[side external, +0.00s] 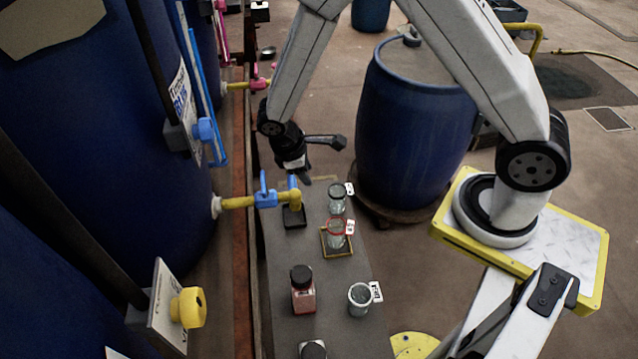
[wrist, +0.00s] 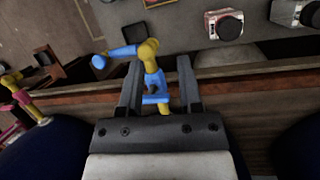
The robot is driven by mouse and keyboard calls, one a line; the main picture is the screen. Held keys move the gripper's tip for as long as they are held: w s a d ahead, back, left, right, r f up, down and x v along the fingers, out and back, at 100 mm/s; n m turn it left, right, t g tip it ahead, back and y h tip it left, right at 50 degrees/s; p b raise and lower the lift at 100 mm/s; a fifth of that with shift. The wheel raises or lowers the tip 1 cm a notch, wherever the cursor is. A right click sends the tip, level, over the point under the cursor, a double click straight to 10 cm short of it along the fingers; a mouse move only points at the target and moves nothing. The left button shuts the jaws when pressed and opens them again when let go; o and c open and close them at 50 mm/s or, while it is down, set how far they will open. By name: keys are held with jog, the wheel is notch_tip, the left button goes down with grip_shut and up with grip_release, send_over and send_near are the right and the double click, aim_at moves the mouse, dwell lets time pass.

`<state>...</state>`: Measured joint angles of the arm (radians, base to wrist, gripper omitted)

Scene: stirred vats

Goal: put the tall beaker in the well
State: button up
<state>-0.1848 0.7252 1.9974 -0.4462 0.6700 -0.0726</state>
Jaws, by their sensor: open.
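Clear glass vessels stand on the grey bench in the side view: one at the back with a white tag (side external: 337,199), one with a red rim (side external: 336,236) standing in or behind a yellow-edged square frame (side external: 323,248), and a wider one (side external: 359,301) nearer the front. I cannot tell for sure which is the tall beaker. The yellow-edged square may be the well; its edge also shows in the wrist view (wrist: 158,4). My gripper (side external: 307,181) is open and empty above the bench's back end, left of the glassware. In the wrist view its fingers (wrist: 158,72) appear either side of a tap.
A yellow and blue tap (side external: 275,199) juts from the vat over a black square pad (side external: 294,217). A reddish black-capped jar (side external: 302,291) and another dark-topped container (side external: 313,350) stand nearer the front. A blue barrel (side external: 415,130) stands right of the bench. Bare bench lies between them.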

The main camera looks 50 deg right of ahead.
jog(key=s+d+r+m+t+y, duration=0.2)
jog(key=s+r+m, duration=0.5)
jog(key=r, duration=0.5)
jog(key=shift+s+r+t+y, duration=0.25)
jog(key=shift+s+t+y, duration=0.5)
jog(key=shift+t, duration=0.35)
